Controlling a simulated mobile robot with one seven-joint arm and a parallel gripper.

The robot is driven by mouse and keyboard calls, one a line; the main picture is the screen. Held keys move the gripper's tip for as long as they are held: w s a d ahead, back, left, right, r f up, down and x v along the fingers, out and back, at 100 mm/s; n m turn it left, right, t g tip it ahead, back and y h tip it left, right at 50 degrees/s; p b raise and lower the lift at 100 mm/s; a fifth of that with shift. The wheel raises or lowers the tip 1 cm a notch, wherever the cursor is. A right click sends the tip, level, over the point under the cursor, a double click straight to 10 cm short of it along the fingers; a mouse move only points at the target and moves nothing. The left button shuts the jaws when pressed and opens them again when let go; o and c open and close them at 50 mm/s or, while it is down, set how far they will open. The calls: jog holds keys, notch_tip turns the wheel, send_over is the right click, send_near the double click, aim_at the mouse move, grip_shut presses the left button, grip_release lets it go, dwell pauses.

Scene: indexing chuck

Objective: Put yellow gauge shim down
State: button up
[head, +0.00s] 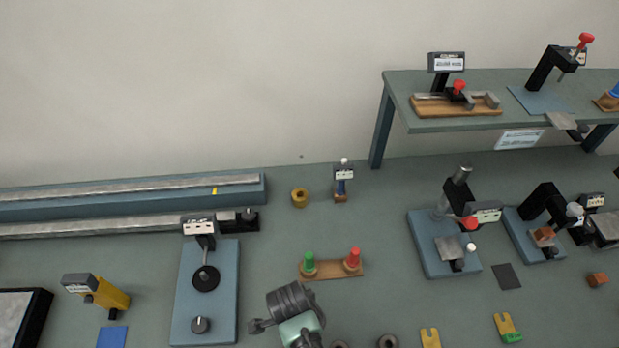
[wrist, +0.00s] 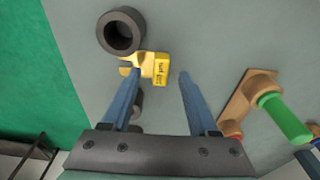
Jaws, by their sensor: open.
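A yellow gauge shim (wrist: 160,70), with dark print on its end face, shows in the wrist view between my fingertips, closer to the left one. It seems to lie on the grey-green bench, just below a dark ring. My gripper (wrist: 160,74) is open, its two blue fingers apart with a clear gap on the shim's right side. The left finger overlaps part of the shim, so I cannot tell whether they touch. In the head view, yellow forked pieces sit at the bottom edge (head: 430,339) and farther right with a green end (head: 506,326); I cannot match either to this shim.
The dark ring (wrist: 121,32) stands close above the shim; smaller dark rings lie behind the left finger. A wooden peg board (head: 332,270) with a green knob (head: 309,262) and red knob (head: 353,259) is nearby. A blue fixture plate (head: 222,290) stands left.

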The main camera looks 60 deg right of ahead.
jog(key=shift+d+f, duration=0.1)
jog(key=shift+f, duration=0.7)
grip_shut()
